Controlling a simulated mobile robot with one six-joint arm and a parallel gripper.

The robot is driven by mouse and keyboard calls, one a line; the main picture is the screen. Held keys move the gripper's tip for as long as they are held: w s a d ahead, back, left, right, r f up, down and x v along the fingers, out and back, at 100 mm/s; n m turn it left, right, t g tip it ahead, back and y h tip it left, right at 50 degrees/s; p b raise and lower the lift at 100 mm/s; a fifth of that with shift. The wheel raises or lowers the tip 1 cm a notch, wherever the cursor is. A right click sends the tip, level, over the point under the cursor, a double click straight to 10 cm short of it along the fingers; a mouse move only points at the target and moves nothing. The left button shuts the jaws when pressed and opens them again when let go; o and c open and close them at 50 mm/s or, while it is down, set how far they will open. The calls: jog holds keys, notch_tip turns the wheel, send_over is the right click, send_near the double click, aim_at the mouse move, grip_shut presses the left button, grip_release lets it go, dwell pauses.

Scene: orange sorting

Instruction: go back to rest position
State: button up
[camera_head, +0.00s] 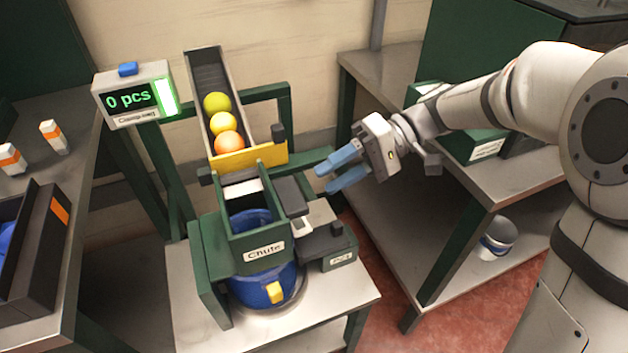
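My gripper (331,178) has blue fingers, which are spread apart with nothing between them. My arm reaches in from the right. A ramp (207,72) holds a yellow-green ball (217,103), a yellow-orange ball (223,124) and an orange ball (228,144) in a line behind the gate. A blue bucket (262,287) stands under the chute, partly hidden by it.
A display (134,95) reading "0 pcs" stands at left. A side table (65,270) holds a dark bin (38,245) and two white-orange bottles. A metal shelf (470,187) stands at right beneath my arm, with a pail (498,238) on its lower level. Red floor shows between the stands.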

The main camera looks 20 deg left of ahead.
jog(key=shift+w+d+r, duration=0.2)
jog(key=shift+w+d, duration=0.1)
